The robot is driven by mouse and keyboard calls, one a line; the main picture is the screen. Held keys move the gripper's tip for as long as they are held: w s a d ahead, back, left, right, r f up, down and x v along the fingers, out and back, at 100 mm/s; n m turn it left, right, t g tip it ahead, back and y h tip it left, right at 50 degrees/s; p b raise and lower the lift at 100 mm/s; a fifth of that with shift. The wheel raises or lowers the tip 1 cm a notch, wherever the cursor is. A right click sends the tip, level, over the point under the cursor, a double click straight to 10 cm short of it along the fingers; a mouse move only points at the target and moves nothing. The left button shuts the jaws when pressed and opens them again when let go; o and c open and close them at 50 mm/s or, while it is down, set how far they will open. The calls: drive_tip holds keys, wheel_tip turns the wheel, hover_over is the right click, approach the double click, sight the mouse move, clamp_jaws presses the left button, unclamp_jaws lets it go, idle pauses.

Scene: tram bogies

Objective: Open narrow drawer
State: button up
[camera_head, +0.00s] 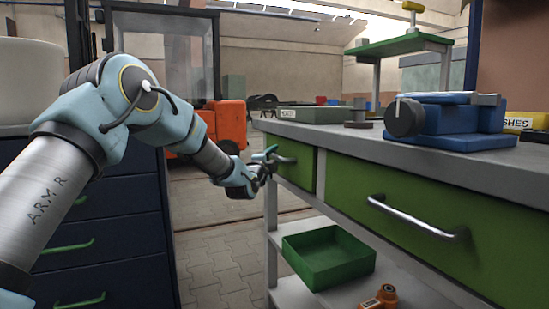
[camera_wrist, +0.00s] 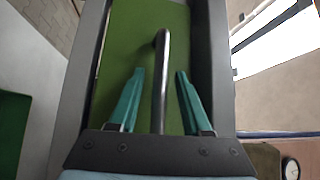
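The narrow drawer (camera_head: 300,170) has a green front at the far left of the grey workbench, next to a wide green drawer (camera_head: 420,207). It looks shut. Its metal bar handle (camera_wrist: 162,75) shows in the wrist view, running between my two teal fingers. My gripper (camera_head: 270,157) is at this handle in the head view. In the wrist view my gripper (camera_wrist: 156,92) is open, with a gap on each side of the bar. The far end of the handle reaches past the fingertips. My fingers partly cover the handle in the head view.
A blue vise-like device (camera_head: 450,120) stands on the benchtop (camera_head: 340,135). A green open bin (camera_head: 328,258) and an orange item (camera_head: 380,297) are on the lower shelf. A dark blue cabinet (camera_head: 110,235) stands at left. Paved floor (camera_head: 215,260) lies free between cabinet and bench.

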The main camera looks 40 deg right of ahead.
clamp_jaws()
idle(1.2)
